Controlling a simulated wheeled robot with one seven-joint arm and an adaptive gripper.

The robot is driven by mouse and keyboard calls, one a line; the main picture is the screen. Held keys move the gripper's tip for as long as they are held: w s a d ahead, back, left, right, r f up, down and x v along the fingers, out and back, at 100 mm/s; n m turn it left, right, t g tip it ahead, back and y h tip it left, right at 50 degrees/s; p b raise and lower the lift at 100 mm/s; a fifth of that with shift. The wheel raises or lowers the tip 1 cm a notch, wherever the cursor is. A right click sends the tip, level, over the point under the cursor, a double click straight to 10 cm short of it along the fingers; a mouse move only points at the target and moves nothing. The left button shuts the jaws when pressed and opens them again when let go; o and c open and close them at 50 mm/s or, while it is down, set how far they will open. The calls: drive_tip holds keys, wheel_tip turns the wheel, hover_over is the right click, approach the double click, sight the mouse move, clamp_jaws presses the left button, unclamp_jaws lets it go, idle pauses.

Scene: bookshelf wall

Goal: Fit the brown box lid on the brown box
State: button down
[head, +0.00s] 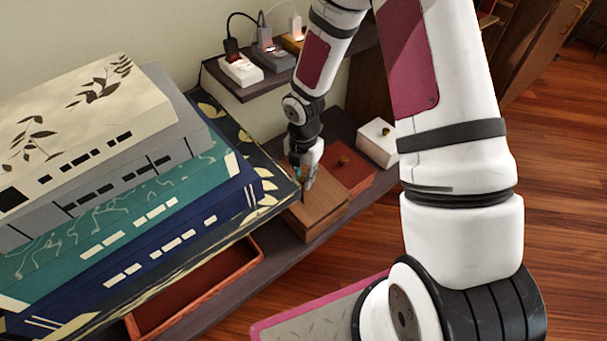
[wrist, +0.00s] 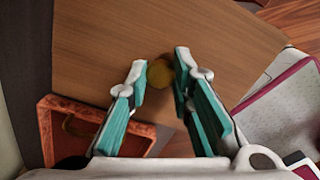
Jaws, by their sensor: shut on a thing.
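The brown wooden lid (wrist: 110,40) fills much of the wrist view, with a round brass-coloured knob (wrist: 159,73) on it. My gripper (wrist: 160,76) is shut on this knob, one finger on each side. In the head view my gripper (head: 307,178) points down at the brown wooden top, whose near part shows beside the books. The brown box (head: 312,222) shows there at the shelf's front edge, partly hidden by the book stack. I cannot tell whether the lid sits flush on the box or slightly above it.
A red-brown box with a knob (head: 352,177) and a white box with a knob (head: 377,146) stand to the right. Large stacked books (head: 130,190) crowd the left. A red open tray (head: 195,290) lies below them. Chargers (head: 240,70) sit on the shelf behind.

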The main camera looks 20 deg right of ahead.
sight(303, 178)
drive_tip(key=shift+f+b, duration=0.7)
drive_tip(key=shift+f, duration=0.35)
drive_tip(key=c, duration=1.3)
unclamp_jaws()
drive_tip(key=shift+c, duration=0.2)
wheel_tip(303, 178, up, 12)
